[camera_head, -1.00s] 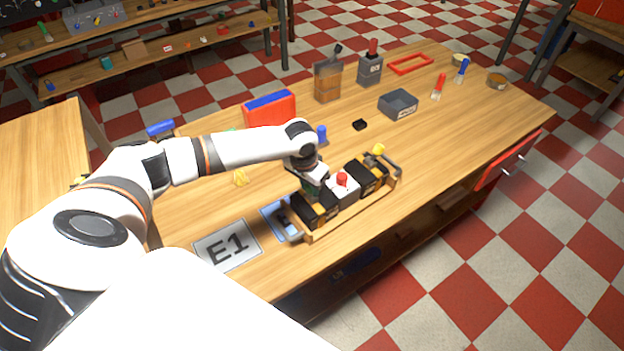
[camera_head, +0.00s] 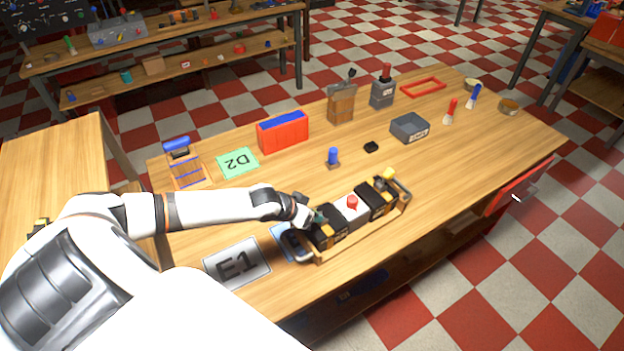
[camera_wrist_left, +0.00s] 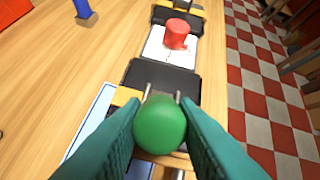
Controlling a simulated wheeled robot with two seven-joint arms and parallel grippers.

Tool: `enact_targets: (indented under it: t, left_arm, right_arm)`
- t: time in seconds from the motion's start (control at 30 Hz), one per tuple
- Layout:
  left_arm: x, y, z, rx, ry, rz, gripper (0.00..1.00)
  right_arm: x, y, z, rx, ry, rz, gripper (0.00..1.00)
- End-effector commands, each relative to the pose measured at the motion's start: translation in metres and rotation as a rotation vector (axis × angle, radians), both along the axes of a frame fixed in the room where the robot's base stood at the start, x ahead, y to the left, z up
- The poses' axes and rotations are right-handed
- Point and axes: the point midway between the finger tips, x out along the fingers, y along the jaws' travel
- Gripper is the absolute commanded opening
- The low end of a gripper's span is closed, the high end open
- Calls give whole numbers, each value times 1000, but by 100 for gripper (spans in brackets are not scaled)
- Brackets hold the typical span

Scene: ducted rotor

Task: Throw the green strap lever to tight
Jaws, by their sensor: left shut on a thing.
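The green strap lever's round knob (camera_wrist_left: 160,124) sits between the teal fingers of my left gripper (camera_wrist_left: 160,108), which is shut on it. In the head view my left gripper (camera_head: 316,216) is at the near-left end of the wooden carrier (camera_head: 365,235); the green knob is largely hidden there. Below the knob, two thin grey lever arms run to a black block (camera_wrist_left: 162,78). A white block with a red knob (camera_head: 352,202) is in the middle of the carrier, and a yellow knob (camera_head: 389,173) is at its far end. My right gripper is out of view.
An E1 card (camera_head: 237,262) lies left of the carrier and a green D2 card (camera_head: 238,162) behind.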

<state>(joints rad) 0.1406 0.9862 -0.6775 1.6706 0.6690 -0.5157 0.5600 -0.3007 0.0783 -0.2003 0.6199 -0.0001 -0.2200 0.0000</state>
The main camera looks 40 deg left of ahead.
Motion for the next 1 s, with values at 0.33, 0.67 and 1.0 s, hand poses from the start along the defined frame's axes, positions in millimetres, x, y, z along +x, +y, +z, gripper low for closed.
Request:
enact_targets:
  t: [0.33,0.67,1.0]
  left_arm:
    - [0,0,0,-2,-6,0,4]
    - [0,0,0,-2,-4,1,48]
    - [-13,5,13,1,-3,-1,48]
  right_arm:
    - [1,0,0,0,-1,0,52]
    - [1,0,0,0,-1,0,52]
    - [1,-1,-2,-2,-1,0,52]
